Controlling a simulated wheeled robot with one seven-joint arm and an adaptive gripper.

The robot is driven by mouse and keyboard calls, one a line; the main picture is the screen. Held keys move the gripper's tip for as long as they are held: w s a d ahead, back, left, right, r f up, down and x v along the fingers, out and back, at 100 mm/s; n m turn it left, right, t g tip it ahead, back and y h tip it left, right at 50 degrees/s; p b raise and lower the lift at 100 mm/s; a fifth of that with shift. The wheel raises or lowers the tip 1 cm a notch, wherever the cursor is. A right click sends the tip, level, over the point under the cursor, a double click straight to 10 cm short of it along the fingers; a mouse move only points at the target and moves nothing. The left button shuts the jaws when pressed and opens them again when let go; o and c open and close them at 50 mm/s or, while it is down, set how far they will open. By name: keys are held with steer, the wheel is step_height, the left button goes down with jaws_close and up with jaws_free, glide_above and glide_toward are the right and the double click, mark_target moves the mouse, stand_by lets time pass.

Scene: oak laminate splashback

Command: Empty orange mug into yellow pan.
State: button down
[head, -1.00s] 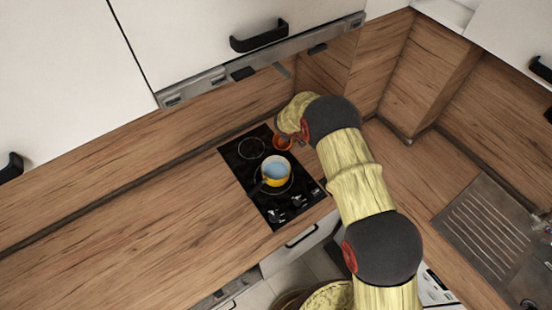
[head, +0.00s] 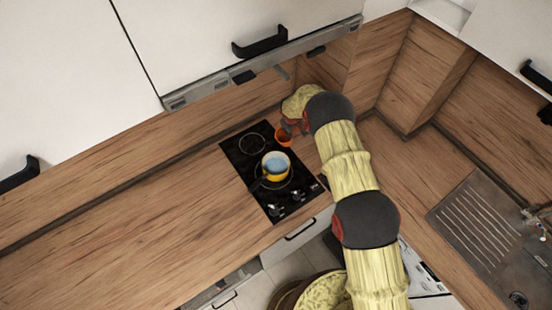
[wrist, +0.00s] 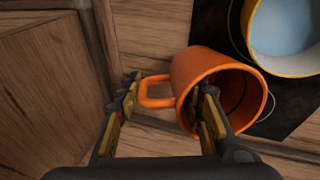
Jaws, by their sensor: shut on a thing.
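The orange mug (wrist: 203,66) shows large in the wrist view, tilted so its dark interior faces the lower right. In the head view the mug (head: 283,137) is at the back right of the hob, behind the pan. My gripper (wrist: 165,100) is shut on the mug, with one finger on the handle side and the other at the mouth, over the wall. In the head view my gripper (head: 291,126) is mostly hidden by my arm. The yellow pan (head: 276,175) sits on the hob with a pale blue inside and a dark handle. It also shows in the wrist view (wrist: 258,58).
The black hob (head: 237,160) has knobs at its front. Wooden counter (head: 150,240) is clear to the left. A wooden splashback stands close behind and right of my gripper. A range hood (head: 215,85) hangs above, and a sink (head: 480,225) is at right.

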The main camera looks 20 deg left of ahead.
mark_target(294, 131)
steer(key=shift+w+f+g+b, duration=0.3)
steer(key=shift+w+f+g, duration=0.2)
steer(key=shift+f, duration=0.05)
steer(key=shift+w+d+f+g+b, duration=0.15)
steer(key=shift+f+g+b, duration=0.3)
steer(key=shift+b, duration=0.5)
steer(key=f+g+b, duration=0.1)
steer(key=b, duration=0.5)
steer(key=shift+w+f+g, duration=0.35)
steer(key=shift+w, duration=0.05)
steer(key=shift+b, duration=0.5)
steer(key=shift+r+b, duration=0.1)
steer(key=shift+b, duration=0.3)
